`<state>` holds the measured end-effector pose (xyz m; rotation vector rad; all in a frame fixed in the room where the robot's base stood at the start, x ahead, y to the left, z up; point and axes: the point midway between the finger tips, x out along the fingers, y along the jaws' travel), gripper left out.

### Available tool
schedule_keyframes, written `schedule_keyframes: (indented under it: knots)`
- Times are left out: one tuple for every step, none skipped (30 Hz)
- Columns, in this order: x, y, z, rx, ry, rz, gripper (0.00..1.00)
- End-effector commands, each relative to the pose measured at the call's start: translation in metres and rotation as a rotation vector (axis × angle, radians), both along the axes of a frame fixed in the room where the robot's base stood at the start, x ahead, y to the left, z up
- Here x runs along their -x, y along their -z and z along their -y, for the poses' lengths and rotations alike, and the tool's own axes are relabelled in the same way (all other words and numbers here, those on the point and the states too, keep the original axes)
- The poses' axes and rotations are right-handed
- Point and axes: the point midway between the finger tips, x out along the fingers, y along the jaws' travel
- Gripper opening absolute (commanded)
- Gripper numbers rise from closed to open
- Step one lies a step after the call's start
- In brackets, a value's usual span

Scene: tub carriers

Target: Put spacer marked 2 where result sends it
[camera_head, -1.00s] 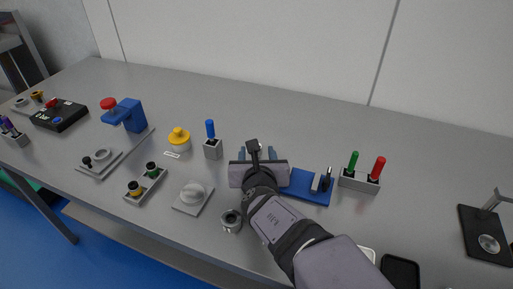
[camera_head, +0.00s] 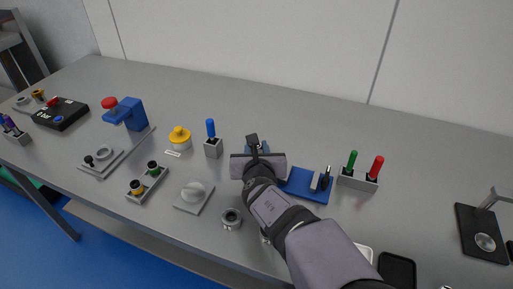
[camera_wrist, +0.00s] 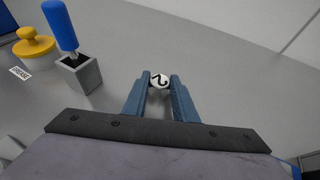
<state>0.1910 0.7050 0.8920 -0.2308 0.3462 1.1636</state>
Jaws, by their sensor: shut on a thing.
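My gripper (camera_wrist: 160,92) is shut on the spacer marked 2 (camera_wrist: 160,81), a small round piece with a white face and a black 2, seen between the blue fingertips in the wrist view. In the head view my gripper (camera_head: 260,147) is over the middle of the table, beside a blue fixture (camera_head: 300,184) with a grey block and a dark upright part. My wrist hides part of that fixture, and the spacer cannot be made out there. A white tray (camera_head: 366,251) and a black tray (camera_head: 397,269) are at the front right, the white one partly behind my arm.
A block with green and red handles (camera_head: 358,182) stands right of the fixture. A blue-handled tool in a holder (camera_head: 213,148) and a yellow-lidded pot (camera_head: 180,138) stand left of my gripper. A metal ring piece (camera_head: 231,219) is near the front edge. The back is clear.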

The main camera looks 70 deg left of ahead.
Motion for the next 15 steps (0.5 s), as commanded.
schedule_keyframes:
  knots:
    - [0.0, -0.001, 0.0, -0.002, 0.0, 0.001, 0.0]
    - [0.0, -0.001, 0.0, -0.002, 0.0, 0.001, 0.0]
    - [0.0, -0.001, 0.0, -0.002, 0.0, 0.001, 0.0]
    - [0.0, -0.002, 0.0, -0.002, 0.0, 0.001, 0.0]
    - [0.0, -0.003, 0.0, -0.002, 0.0, 0.0, 0.0]
    - [0.0, -0.006, 0.0, -0.003, 0.002, 0.0, 0.0]
    - [0.0, -0.008, 0.0, -0.004, 0.002, -0.001, 0.0]
    - [0.0, -0.011, 0.0, -0.003, 0.002, 0.0, 0.0]
    - [0.0, -0.016, 0.0, -0.004, 0.001, 0.001, 0.0]
    - [0.0, -0.02, 0.0, -0.005, 0.002, -0.001, 0.0]
    - [0.0, -0.024, 0.0, -0.004, 0.001, 0.001, 0.0]
    - [0.0, -0.03, 0.0, -0.005, 0.002, -0.001, 0.0]
    - [0.0, -0.035, 0.0, -0.004, 0.001, 0.0, 0.0]
    - [0.0, -0.041, 0.0, -0.003, 0.001, -0.001, 0.0]
    - [0.0, -0.048, 0.0, -0.005, 0.001, -0.001, 0.0]
